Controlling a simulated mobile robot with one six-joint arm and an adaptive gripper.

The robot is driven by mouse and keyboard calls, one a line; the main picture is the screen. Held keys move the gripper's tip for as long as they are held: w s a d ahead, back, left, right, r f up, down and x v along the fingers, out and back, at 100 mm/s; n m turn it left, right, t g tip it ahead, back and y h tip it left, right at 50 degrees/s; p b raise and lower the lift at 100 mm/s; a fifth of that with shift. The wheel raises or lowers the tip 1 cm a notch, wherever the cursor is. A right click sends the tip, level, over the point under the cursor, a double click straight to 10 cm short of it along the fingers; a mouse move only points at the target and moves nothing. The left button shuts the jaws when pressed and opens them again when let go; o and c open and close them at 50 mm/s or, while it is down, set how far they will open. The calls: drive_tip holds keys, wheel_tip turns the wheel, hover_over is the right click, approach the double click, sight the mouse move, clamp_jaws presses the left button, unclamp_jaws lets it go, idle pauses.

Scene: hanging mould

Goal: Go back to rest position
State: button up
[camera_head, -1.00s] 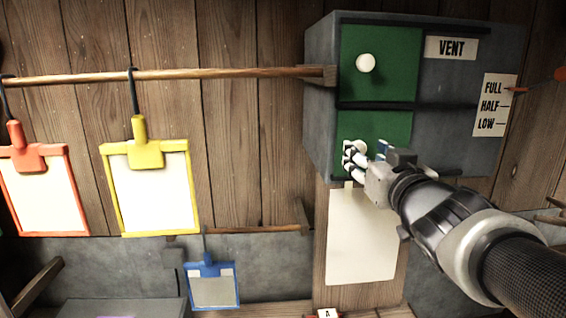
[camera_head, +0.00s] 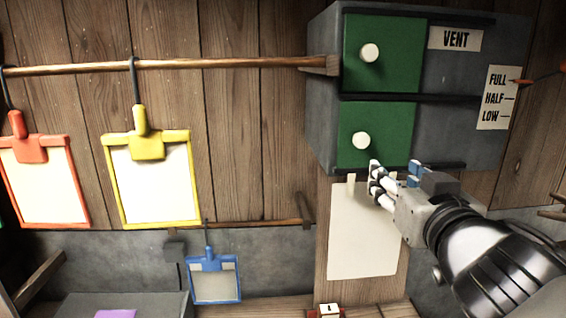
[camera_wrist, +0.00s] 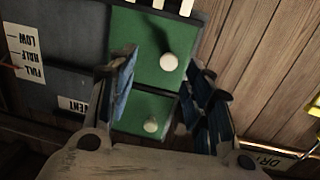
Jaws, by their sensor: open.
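My gripper (camera_head: 378,186) is open and empty, just below and to the right of the lower white knob (camera_head: 361,140) in the head view. The knob sits on the lower green panel (camera_head: 398,135) of the grey vent box (camera_head: 470,75). In the wrist view my gripper's blue-padded fingers (camera_wrist: 165,95) stand wide apart. The lower knob (camera_wrist: 168,62) and the upper knob (camera_wrist: 151,125) show between them, with nothing held. The upper green panel (camera_head: 400,50) with its own knob (camera_head: 369,53) is above in the head view.
A wooden rail (camera_head: 230,64) carries a red frame (camera_head: 45,180) and a yellow frame (camera_head: 152,180) at left. A blue frame (camera_head: 213,278) hangs lower. A blank white sheet (camera_head: 350,240) hangs below the vent box, close to my gripper. A VENT label and level marks are at right.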

drive_tip(key=s+d+f+m+g+h+b, duration=0.1)
drive_tip(key=s+f+g+b, duration=0.35)
drive_tip(key=f, duration=0.75)
drive_tip(key=s+f+m+g+h+b, duration=0.1)
drive_tip(key=s+f+g+b, duration=0.3)
drive_tip(key=f, duration=0.8)
drive_tip(key=s+a+f+n+g+y+b, duration=0.1)
drive_tip(key=s+a+f+g+b, duration=0.1)
drive_tip(key=s+a+f, duration=0.2)
drive_tip(key=s+a+f+n+g+y+b, duration=0.1)
drive_tip(key=s+a+f+g+y, duration=0.1)
drive_tip(key=s+f, duration=0.6)
wheel_tip(320, 180, down, 2)
drive_tip(key=shift+s+a+f+n+b, duration=0.15)
drive_tip(key=shift+s+a+n+b, duration=0.2)
drive_tip(key=shift+a, duration=0.55)
drive_tip(key=shift+w, duration=0.15)
